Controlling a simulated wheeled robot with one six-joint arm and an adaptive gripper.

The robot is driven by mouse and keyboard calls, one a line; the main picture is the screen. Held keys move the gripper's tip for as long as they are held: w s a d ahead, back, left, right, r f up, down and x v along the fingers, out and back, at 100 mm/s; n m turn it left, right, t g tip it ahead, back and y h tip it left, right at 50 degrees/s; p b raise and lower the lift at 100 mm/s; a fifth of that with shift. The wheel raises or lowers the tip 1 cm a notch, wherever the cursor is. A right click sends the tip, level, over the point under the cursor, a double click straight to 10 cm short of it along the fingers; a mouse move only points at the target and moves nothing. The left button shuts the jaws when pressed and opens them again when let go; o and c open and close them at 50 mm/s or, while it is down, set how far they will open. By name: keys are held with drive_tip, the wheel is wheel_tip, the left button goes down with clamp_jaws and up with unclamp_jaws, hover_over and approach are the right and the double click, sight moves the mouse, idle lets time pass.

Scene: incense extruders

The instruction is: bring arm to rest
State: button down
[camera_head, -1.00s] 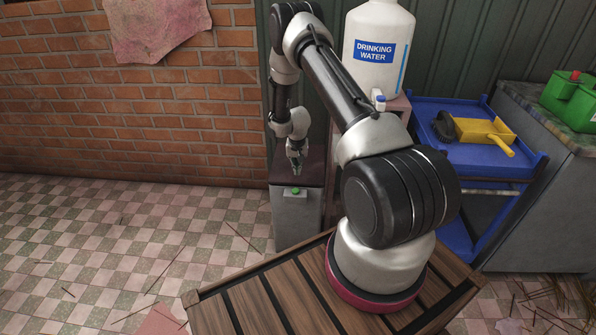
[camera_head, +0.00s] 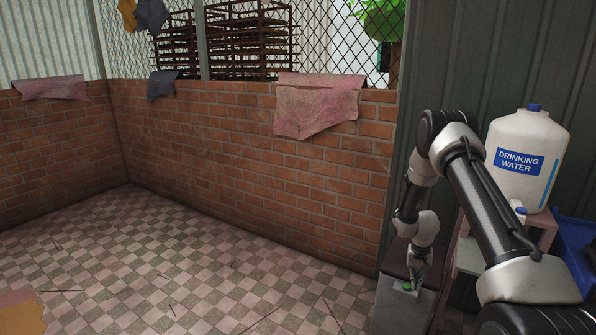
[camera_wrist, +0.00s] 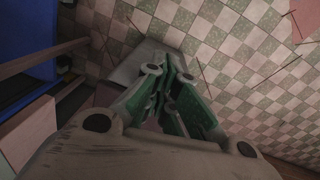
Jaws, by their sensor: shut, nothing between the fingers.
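My gripper (camera_head: 416,284) hangs pointing down at the end of my bent arm in the head view. In the wrist view my gripper's green-sided fingers (camera_wrist: 178,72) are closed together with nothing held. The grey box (camera_wrist: 143,62) shows partly behind them, and its button is hidden there.
A drinking water jug (camera_head: 526,160) stands on a stand right of my arm. A blue cart (camera_head: 575,245) is at the right edge. A brick wall (camera_head: 250,150) runs behind. The checkered floor (camera_head: 180,265) to the left is mostly clear, with scattered sticks.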

drive_tip(key=s+a+r+n+t, duration=0.1)
drive_tip(key=s+a+r, duration=0.2)
drive_tip(key=s+r, duration=0.8)
drive_tip(key=s+a+r+n+t, duration=0.2)
drive_tip(key=s+r, duration=1)
drive_tip(key=r, duration=1)
drive_tip(key=s+a+r+n+t, duration=0.1)
drive_tip(key=s+a+r, duration=0.4)
drive_tip(key=s+r, duration=0.6)
wheel_tip(320, 180, up, 6)
drive_tip(key=shift+s+f+n+t+y, duration=0.2)
drive_tip(key=shift+s+n+t+y, duration=0.15)
drive_tip(key=shift+n, duration=0.25)
drive_tip(key=shift+w, duration=0.1)
